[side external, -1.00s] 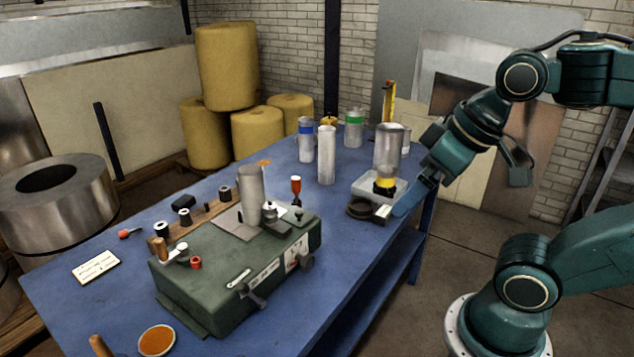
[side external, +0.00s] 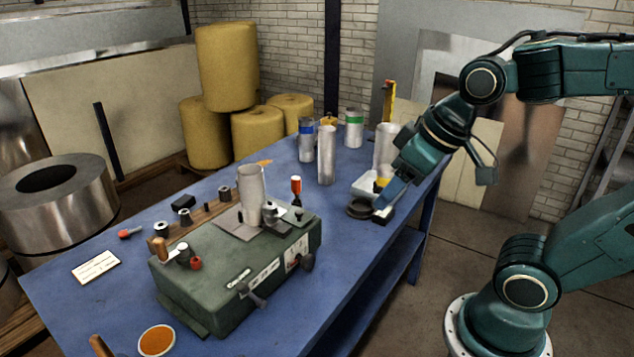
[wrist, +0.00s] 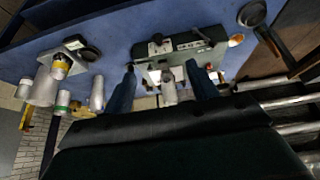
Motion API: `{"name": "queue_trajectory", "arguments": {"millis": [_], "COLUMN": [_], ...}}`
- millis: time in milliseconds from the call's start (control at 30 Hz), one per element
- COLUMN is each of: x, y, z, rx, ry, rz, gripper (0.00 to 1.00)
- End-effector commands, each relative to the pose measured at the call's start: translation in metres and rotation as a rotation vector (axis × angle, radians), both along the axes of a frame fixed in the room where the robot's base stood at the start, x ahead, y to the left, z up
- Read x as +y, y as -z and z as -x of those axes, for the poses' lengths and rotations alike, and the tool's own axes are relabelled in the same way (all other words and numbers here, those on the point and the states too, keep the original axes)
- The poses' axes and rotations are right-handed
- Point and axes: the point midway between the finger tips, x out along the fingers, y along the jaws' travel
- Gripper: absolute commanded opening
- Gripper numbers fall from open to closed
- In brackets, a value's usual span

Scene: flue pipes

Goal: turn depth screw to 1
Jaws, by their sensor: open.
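The green bench machine (side external: 235,265) sits on the blue table, with a metal pipe (side external: 250,195) standing upright on its top. A dark round knob (side external: 307,262) is on its right side, next to a white dial plate (side external: 298,252). My gripper (side external: 384,204) is right of the machine, above the table's right part. In the wrist view, my gripper (wrist: 160,70) is open and empty, with the machine (wrist: 190,55) beyond its fingers.
A dark round dish (side external: 359,208) and a pale tray (side external: 368,184) lie close by my gripper. Several pipes, one with a blue band (side external: 306,127) and one with a green band (side external: 354,118), stand behind. A paper card (side external: 96,266) and an orange dish (side external: 157,340) lie at the left.

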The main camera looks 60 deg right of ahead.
Motion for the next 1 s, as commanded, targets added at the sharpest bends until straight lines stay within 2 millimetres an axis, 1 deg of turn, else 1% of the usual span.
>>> {"name": "queue_trajectory", "arguments": {"millis": [33,200,367,600,800,1000], "x": [-0.001,-0.003,-0.006,-0.010,-0.014,-0.017], "y": [0.006,0.023,0.043,0.079,0.113,0.136], "z": [-0.009,-0.037,-0.062,-0.095,-0.117,-0.129], "rx": [0.012,0.026,0.040,0.060,0.076,0.082], "ry": [0.001,0.001,0.000,-0.001,0.001,0.002], "rz": [0.001,0.002,0.002,0.001,-0.003,-0.004], "gripper": [0.58,0.58,0.58,0.58,0.58,0.58]}}
